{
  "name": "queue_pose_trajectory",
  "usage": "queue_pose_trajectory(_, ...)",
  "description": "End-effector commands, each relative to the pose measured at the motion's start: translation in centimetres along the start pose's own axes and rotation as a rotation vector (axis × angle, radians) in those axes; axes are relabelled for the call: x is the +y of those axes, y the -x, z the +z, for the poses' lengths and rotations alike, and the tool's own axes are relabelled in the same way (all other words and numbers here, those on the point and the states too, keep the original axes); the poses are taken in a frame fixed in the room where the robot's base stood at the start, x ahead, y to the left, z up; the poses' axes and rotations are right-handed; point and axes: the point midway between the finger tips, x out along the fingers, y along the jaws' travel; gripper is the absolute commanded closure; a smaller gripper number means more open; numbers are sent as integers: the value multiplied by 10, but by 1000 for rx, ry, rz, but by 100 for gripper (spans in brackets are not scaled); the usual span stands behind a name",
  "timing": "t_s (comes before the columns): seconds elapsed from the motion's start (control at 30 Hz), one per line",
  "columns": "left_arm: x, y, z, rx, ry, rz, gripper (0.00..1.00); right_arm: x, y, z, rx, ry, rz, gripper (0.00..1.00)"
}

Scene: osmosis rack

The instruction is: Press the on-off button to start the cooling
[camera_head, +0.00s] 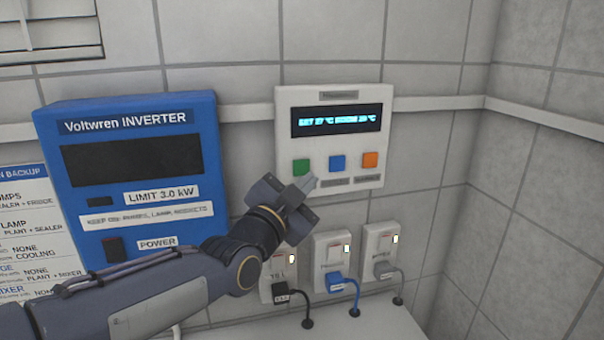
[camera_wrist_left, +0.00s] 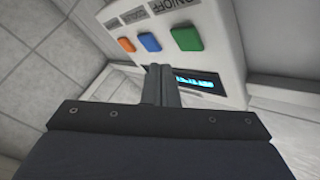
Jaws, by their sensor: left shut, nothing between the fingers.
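A white wall control panel (camera_head: 287,125) has a lit display (camera_head: 336,120) with blue text that seems to show a set and a room temperature. Below it sit a green button (camera_head: 301,166), a blue button (camera_head: 337,163) and an orange button (camera_head: 370,160). In the left wrist view, upside down, the green button (camera_wrist_left: 187,38) is by the label "ON/OFF" (camera_wrist_left: 175,6). My left gripper (camera_head: 306,182) is shut and empty, its tip just below the green and blue buttons in the head view, hiding the label under green. Contact cannot be told. My right gripper is out of view.
A blue inverter box (camera_head: 208,150) hangs left of the panel, above my left arm. Below the panel are several wall sockets (camera_head: 330,250) with plugs and cables. A printed sheet (camera_head: 25,235) is at far left. Tiled wall is bare right of the panel.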

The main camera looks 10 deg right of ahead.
Motion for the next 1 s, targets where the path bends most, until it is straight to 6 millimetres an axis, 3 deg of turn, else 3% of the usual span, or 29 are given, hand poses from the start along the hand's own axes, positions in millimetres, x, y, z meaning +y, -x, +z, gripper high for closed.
queue_pose_trajectory(0.3,14,18,-13,2,-1,0,100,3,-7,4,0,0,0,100)
queue_pose_trajectory(1.0,18,24,-19,3,-1,1,100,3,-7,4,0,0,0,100)
